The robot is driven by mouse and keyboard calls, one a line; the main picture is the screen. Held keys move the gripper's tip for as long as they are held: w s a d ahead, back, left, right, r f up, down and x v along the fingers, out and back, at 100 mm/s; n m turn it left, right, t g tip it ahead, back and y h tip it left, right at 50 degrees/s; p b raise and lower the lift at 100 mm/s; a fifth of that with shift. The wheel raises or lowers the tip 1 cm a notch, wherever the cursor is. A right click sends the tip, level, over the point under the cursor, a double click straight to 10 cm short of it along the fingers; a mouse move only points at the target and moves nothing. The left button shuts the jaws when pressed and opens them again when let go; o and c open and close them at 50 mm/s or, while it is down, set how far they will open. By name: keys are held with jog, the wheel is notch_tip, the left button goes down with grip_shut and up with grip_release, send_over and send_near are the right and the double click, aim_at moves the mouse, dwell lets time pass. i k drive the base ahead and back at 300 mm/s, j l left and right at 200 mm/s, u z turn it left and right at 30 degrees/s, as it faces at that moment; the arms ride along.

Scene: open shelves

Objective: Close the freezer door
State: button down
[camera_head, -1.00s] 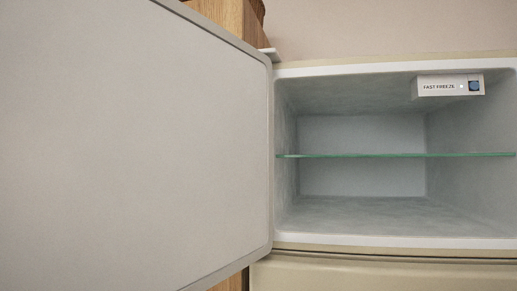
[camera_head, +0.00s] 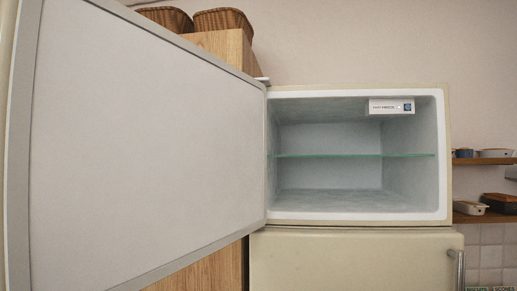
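The freezer door (camera_head: 145,140) stands wide open, hinged at the left side of the freezer. Its pale inner face fills the left part of the view, and its free edge is at the far left, close to the camera. The freezer compartment (camera_head: 330,172) is open and empty, with one glass shelf (camera_head: 350,155) across its middle and a small control box with a blue knob (camera_head: 407,107) at the top right. My gripper is not in view.
The closed lower fridge door (camera_head: 350,262) with a metal handle (camera_head: 456,268) is below. A wooden cabinet (camera_head: 222,50) with two wicker baskets (camera_head: 224,20) stands behind the door. Wall shelves (camera_head: 482,161) with dishes are at the right.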

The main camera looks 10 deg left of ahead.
aim_at(132, 154)
jog(key=k+j, duration=0.2)
jog(key=k+j+z, duration=0.1)
jog(key=k, duration=0.35)
jog(key=k+j, duration=0.1)
jog(key=j, duration=0.2)
jog(key=k+j+z, duration=0.1)
jog(key=j, duration=0.15)
jog(key=k+j, duration=0.1)
jog(key=j, duration=0.15)
jog(key=j+z, duration=0.1)
jog(key=j, duration=0.7)
jog(key=i+j, duration=0.15)
jog(key=j, duration=0.2)
jog(key=i+j, duration=0.15)
jog(key=j, duration=0.25)
jog(key=z, duration=0.05)
